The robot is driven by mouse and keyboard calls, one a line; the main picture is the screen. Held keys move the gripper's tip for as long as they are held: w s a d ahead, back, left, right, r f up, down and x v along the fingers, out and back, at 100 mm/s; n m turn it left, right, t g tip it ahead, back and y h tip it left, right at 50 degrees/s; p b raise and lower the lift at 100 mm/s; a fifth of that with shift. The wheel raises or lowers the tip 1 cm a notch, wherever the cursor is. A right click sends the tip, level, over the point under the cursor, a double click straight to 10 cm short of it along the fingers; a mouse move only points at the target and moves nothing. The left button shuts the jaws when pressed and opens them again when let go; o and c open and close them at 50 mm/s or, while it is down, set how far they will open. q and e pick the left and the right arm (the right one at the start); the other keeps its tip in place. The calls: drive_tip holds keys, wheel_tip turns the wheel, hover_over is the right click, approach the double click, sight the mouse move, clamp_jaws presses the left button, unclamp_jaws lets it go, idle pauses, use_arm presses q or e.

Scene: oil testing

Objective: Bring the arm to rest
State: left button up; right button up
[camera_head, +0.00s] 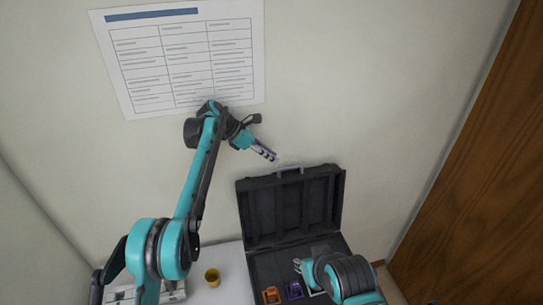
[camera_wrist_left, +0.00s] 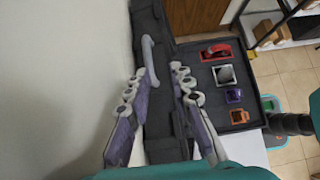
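My left arm is raised in front of the wall. Its gripper (camera_head: 266,153) is above and left of the open case's lid in the head view. In the left wrist view its two fingers (camera_wrist_left: 159,75) are apart with nothing held between them; the case shows beyond. My right arm (camera_head: 348,278) is low over the case at the bottom right. Only a small part of its gripper (camera_head: 303,266) shows there, and its finger opening is unclear.
The dark case (camera_head: 258,268) stands open on a white table (camera_head: 232,262), holding orange (camera_head: 271,295) and purple (camera_head: 294,290) items. A yellow cup (camera_head: 212,277) stands left of it. A chart (camera_head: 185,55) hangs on the wall. A brown wooden panel (camera_head: 480,180) is at right.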

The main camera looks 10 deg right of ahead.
use_arm(q)
drive_tip(key=s+a+f+m+t+y+b, duration=0.3)
drive_tip(key=s+a+m+b, duration=0.6)
drive_tip(key=s+a, duration=0.9)
drive_tip(key=s+a+f+m+t+y+b, duration=0.4)
drive_tip(key=s+a+f+m, duration=0.5)
drive_tip(key=s+a+f, duration=0.7)
drive_tip(key=s+f+y+b, duration=0.2)
drive_tip(key=s+b, duration=0.1)
drive_tip(key=shift+s+f+m+t, duration=0.2)
drive_tip(key=shift+f+m+t, duration=0.1)
drive_tip(key=shift+f+m, duration=0.1)
